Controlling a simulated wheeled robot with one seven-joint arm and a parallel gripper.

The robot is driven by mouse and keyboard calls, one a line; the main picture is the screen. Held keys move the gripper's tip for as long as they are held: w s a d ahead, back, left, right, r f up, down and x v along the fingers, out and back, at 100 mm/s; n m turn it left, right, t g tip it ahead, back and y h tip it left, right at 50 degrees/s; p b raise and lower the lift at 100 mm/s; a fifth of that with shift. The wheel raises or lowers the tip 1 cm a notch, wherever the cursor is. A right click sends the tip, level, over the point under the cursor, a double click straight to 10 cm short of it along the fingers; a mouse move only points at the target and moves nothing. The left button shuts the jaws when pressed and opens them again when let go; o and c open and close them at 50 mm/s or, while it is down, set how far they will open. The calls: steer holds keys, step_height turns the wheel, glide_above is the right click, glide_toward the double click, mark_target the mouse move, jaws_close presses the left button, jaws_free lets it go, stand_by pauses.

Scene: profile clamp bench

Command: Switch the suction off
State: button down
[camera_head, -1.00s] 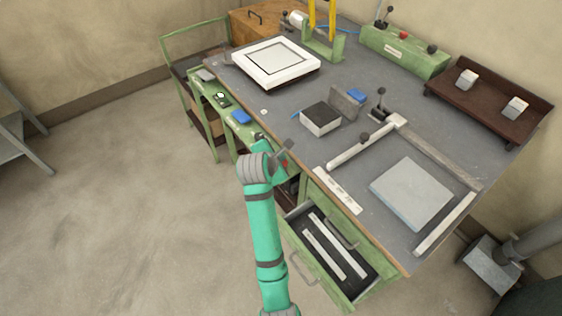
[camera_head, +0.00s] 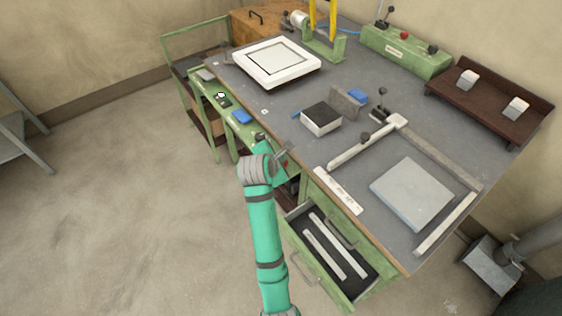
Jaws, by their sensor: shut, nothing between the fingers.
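A green control box (camera_head: 405,50) with a red button, dark knobs and an upright lever (camera_head: 384,20) stands at the back of the bench. A small dark plate with a pale round knob (camera_head: 221,97) sits on the green front ledge (camera_head: 233,105). I cannot tell which of these controls the suction. A white framed plate (camera_head: 293,76) lies at the far left of the bench top. My gripper (camera_head: 283,153) is at the bench's front edge, small and partly hidden by my own wrist. It is shut and empty, apart from both controls.
An open drawer (camera_head: 354,297) with pale strips juts out right of my arm. A black-topped block (camera_head: 321,119), a blue block (camera_head: 357,96) and a grey slab (camera_head: 411,192) lie on the bench. A brown rack (camera_head: 494,100) stands at the back right.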

steer(key=shift+d+f, duration=0.1)
steer(key=shift+f, duration=0.25)
stand_by(0.5)
steer(key=shift+r, duration=0.2)
steer(key=shift+w+r, duration=0.1)
steer(key=shift+r, duration=0.35)
steer(key=shift+r, duration=2)
steer(key=shift+a+r, duration=0.2)
steer(key=shift+r, duration=0.5)
steer(key=shift+d+r, duration=0.1)
steer(key=shift+r, duration=0.2)
